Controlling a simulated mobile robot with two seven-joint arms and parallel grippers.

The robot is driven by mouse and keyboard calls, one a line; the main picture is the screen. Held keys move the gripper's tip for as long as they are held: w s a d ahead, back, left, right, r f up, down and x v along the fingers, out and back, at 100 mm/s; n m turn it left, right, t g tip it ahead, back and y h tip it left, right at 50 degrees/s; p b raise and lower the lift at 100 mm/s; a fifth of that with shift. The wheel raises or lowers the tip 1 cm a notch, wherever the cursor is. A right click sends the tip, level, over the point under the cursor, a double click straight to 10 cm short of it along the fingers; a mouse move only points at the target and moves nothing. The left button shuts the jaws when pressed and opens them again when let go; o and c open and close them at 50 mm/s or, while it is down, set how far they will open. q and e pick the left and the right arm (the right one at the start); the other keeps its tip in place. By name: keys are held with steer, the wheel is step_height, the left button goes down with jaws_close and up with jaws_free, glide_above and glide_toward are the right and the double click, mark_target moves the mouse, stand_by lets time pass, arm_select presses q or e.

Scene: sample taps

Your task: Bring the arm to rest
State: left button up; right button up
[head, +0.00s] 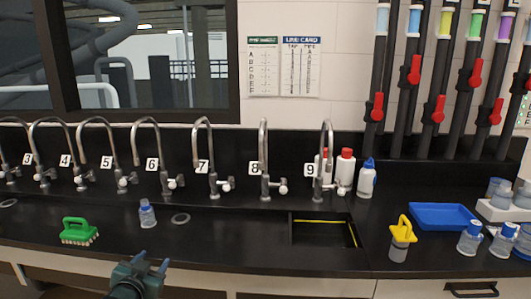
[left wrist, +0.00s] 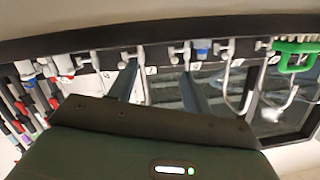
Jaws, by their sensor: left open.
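My left gripper (head: 151,263) is at the bottom of the head view, left of centre, in front of the dark bench's near edge. Its two blue-grey fingers stand apart with nothing between them. In the left wrist view, which is upside down, the two fingers (left wrist: 158,88) are also apart and empty. A green brush (head: 79,231) lies on the bench to the gripper's left. My right gripper is not in view.
Numbered taps (head: 213,160) line the back of the bench (head: 235,240). A sink opening (head: 325,232) lies right of centre. The bench between gripper and sink is clear.

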arm_select(q)
steer(key=s+d+f+g+h, duration=0.1)
steer(key=s+d+f, duration=0.3)
steer(key=s+f, duration=0.25)
steer(key=s+d+f+g+h, duration=0.1)
steer(key=s+d+f, duration=0.35)
steer(key=s, duration=0.35)
steer(key=s+d+f+g, duration=0.1)
steer(key=s+d, duration=0.2)
steer(key=s, duration=0.5)
steer(key=s+d+f+g+h, duration=0.1)
steer(key=s+d+f, duration=0.1)
steer(key=s, duration=0.7)
steer(key=shift+s+d+f+n+g, duration=0.3)
steer(key=shift+d+g, duration=0.1)
steer(key=shift+d, duration=0.25)
